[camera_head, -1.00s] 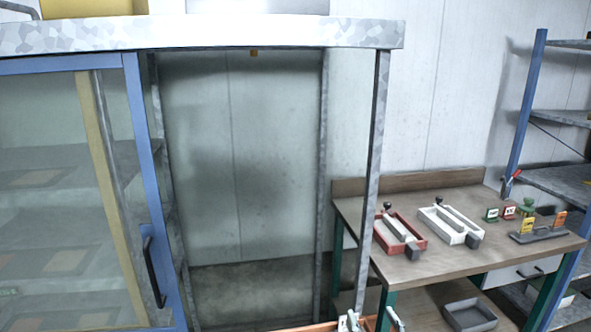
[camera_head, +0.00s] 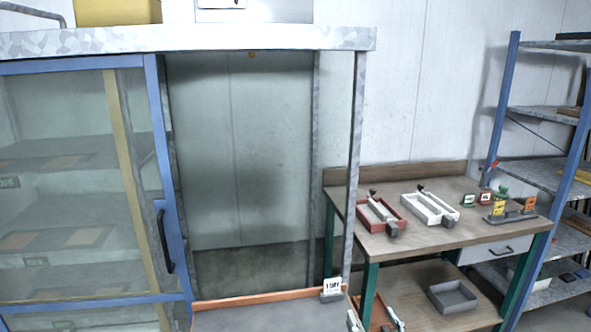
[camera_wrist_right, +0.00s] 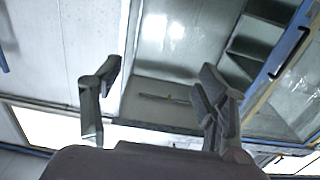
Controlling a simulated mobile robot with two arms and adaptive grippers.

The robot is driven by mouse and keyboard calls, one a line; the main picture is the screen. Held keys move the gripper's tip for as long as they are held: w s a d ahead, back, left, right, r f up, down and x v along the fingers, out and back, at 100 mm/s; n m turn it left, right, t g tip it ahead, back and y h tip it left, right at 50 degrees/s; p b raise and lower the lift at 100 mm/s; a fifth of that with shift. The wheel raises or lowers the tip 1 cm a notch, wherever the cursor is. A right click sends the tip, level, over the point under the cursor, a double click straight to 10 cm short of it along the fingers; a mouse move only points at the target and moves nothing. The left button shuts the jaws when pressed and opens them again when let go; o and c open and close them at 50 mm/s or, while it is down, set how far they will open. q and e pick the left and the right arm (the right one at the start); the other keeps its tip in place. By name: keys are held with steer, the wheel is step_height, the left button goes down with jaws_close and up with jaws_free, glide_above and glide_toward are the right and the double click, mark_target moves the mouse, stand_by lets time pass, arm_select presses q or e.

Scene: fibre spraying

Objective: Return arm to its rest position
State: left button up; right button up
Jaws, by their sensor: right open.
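My right gripper (camera_head: 376,321) shows at the bottom edge of the head view, in front of the workbench's left leg, with only its two fingertips in the picture. In the right wrist view its two fingers (camera_wrist_right: 155,105) stand wide apart with nothing between them. The palm of the gripper fills the bottom middle there. My left gripper is in neither view.
A metal-framed booth (camera_head: 366,42) with a blue-framed sliding glass door (camera_head: 157,180) stands left. A workbench (camera_head: 455,235) holds a red tray (camera_head: 365,213), a white tray (camera_head: 446,220) and small items. A shelf rack (camera_head: 540,175) stands right.

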steer(key=s+d+f+g+h, duration=0.1)
steer(key=s+f+g+h, duration=0.1)
steer(key=s+f+g, duration=0.8)
steer(key=s+d+f+g+h, duration=0.1)
steer(key=s+f+g, duration=0.1)
steer(key=s, duration=0.9)
steer(key=s+d+f+g, duration=0.2)
steer(key=s, duration=1)
step_height(320, 180, down, 33)
steer(key=s+g+b, duration=0.1)
steer(key=s+b, duration=0.1)
steer(key=b, duration=0.3)
arm_select(q)
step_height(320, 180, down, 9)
steer(key=b, duration=0.4)
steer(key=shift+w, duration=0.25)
arm_select(e)
steer(key=s+d+f+g, duration=0.1)
steer(key=s+d+f, duration=0.1)
steer(key=s+f, duration=1.4)
step_height(320, 180, down, 3)
steer(key=shift+d+g, duration=0.3)
steer(key=shift+d, duration=0.05)
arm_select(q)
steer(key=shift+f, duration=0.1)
